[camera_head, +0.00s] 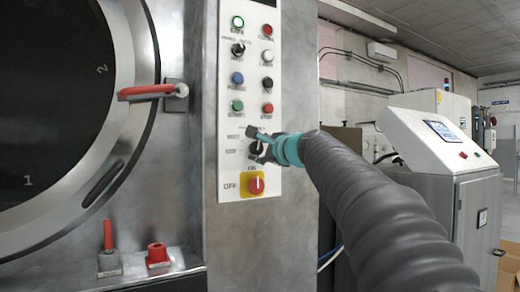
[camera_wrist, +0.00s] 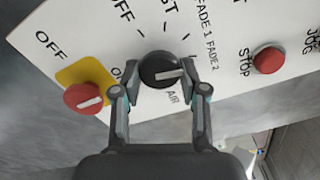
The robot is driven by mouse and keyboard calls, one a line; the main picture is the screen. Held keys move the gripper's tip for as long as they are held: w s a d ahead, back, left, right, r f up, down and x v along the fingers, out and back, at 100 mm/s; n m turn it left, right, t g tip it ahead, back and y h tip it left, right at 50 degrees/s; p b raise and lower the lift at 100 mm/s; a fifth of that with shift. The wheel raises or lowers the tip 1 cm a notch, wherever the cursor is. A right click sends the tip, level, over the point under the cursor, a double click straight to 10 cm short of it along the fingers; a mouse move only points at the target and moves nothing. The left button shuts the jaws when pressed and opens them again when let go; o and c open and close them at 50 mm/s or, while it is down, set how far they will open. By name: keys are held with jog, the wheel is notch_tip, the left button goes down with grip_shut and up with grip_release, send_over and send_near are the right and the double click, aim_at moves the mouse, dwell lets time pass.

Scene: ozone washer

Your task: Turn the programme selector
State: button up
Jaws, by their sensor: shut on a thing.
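The programme selector is a round black knob with a white pointer bar (camera_wrist: 158,69), in the middle of the wrist view. Its bar lies nearly level in that picture, and printed position marks surround the knob. My gripper (camera_wrist: 161,75) is shut on the knob, one finger on each side. In the head view my gripper (camera_head: 262,146) is at the lower part of the white control panel (camera_head: 229,110), and it partly hides the knob (camera_head: 257,149) there.
A red rotary switch on a yellow plate (camera_head: 256,186) sits just below the selector. Several push buttons and another black knob (camera_head: 238,49) are above. The red-handled door latch (camera_head: 150,91) is to the left. A grey console (camera_head: 440,140) stands at right.

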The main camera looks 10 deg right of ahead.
jog(key=shift+m, duration=0.6)
jog(key=o, duration=1.1)
jog(key=v, duration=1.2)
